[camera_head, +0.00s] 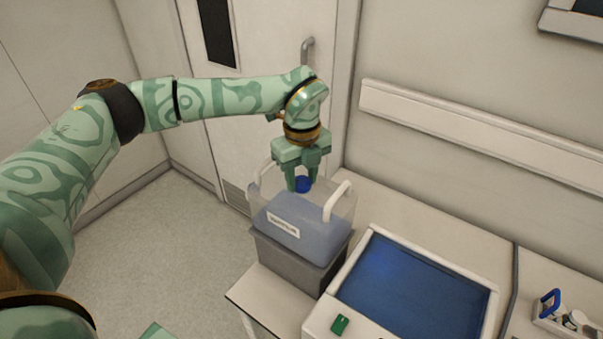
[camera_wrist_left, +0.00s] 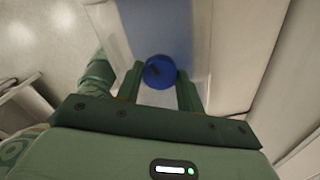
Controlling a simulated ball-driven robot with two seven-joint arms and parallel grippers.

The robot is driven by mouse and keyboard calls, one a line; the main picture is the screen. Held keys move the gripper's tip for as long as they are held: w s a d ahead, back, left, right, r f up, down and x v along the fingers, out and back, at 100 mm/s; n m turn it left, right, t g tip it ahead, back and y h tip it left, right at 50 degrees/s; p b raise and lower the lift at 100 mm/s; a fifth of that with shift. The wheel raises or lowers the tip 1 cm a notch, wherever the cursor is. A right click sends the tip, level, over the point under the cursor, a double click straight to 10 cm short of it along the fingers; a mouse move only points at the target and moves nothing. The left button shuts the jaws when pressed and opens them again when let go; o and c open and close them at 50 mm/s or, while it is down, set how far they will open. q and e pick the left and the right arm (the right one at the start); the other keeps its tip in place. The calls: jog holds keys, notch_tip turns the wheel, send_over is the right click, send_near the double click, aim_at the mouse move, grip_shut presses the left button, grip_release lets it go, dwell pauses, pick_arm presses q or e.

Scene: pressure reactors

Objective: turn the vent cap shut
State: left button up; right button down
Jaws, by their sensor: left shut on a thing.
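The blue vent cap (camera_head: 303,184) sits on top of a translucent container (camera_head: 300,235) with white handles and bluish contents. My left gripper (camera_head: 303,181) points straight down over the container and is shut on the cap. In the left wrist view the cap (camera_wrist_left: 159,71) shows as a round blue disc with a dark mark, between the two green fingers of my left gripper (camera_wrist_left: 160,80). The thread under the cap is hidden. My right gripper is not in view.
The container stands in a grey bin (camera_head: 290,262) on a white bench (camera_head: 262,292). A blue-topped white unit (camera_head: 415,290) with a green switch stands to the right. A rack with a blue-handled item (camera_head: 550,303) is at far right. A door is behind.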

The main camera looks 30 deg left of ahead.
pick_arm(q)
jog(key=m+p, duration=0.3)
jog(key=m, duration=0.2)
jog(key=shift+r, duration=0.2)
jog(key=m+p, duration=0.3)
jog(key=m, duration=0.2)
jog(key=shift+w+m, duration=0.1)
jog(key=shift+m, duration=0.2)
jog(key=m+p, duration=0.2)
jog(key=m, duration=0.4)
jog(key=shift+p, duration=0.35)
jog(key=m+p, duration=0.1)
jog(key=m, duration=0.4)
jog(key=shift+f+p, duration=0.1)
jog(key=shift+p, duration=0.2)
jog(key=shift+m, duration=0.4)
jog(key=o, duration=1)
